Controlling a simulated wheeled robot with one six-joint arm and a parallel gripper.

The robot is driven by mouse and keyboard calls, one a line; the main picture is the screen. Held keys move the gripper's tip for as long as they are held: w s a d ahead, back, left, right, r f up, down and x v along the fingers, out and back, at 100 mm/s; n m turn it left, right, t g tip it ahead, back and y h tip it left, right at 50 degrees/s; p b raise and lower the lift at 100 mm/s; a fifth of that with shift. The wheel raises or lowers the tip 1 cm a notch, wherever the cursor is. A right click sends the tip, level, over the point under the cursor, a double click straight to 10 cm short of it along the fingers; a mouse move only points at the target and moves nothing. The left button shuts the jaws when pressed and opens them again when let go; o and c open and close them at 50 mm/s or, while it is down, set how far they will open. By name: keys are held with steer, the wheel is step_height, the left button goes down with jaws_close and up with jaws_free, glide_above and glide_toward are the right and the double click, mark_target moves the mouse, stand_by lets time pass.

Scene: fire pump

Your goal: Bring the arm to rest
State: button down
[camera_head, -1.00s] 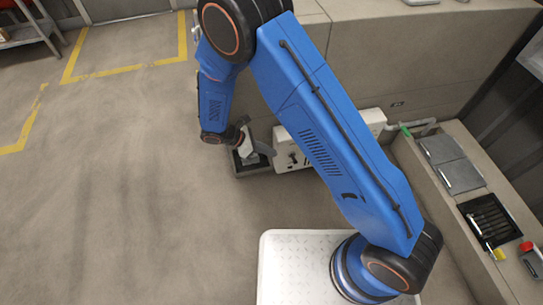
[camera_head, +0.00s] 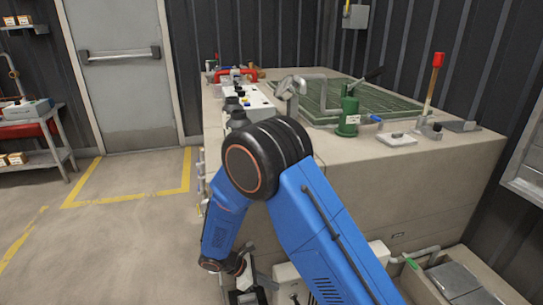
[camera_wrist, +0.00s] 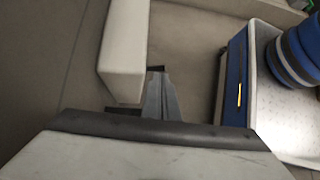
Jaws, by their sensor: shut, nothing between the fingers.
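My blue arm is folded, with its elbow raised and its forearm hanging down in front of the concrete block. My gripper (camera_head: 246,284) points down at the bottom edge of the head view, beside a white box (camera_head: 288,282) low against the block. In the wrist view my gripper (camera_wrist: 157,75) shows its grey fingers together, with nothing seen between them. A pale box-like edge (camera_wrist: 123,55) is close beside the fingers there. I cannot tell whether they touch. The floor below the gripper is cut off in the head view.
The concrete block (camera_head: 365,185) stands close behind my arm. On its top are a green pump with a lever (camera_head: 348,118), a red-handled lever (camera_head: 432,88) and a control box (camera_head: 248,100). Open floor (camera_head: 110,245) lies to the left, before a grey door (camera_head: 126,75).

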steer(key=s+d+r+m+y, duration=0.25)
steer(key=d+r+m, duration=0.25)
steer(key=d+r, duration=0.6)
steer(key=s+d+r+m+y, duration=0.1)
steer(key=d+r+m+y, duration=0.35)
steer(key=r, duration=0.95)
steer(key=s+d+r+m+t+y, duration=0.1)
steer(key=s+d+r+m+t, duration=0.1)
steer(key=s+d+r+m, duration=0.3)
steer(key=s+d+r+m+t+y, duration=0.1)
steer(key=s+d+r+m, duration=0.5)
steer(key=s, duration=0.7)
steer(key=d+t, duration=0.1)
steer(key=d, duration=0.1)
steer(key=shift+s+d, duration=0.25)
steer(key=shift+d, duration=0.05)
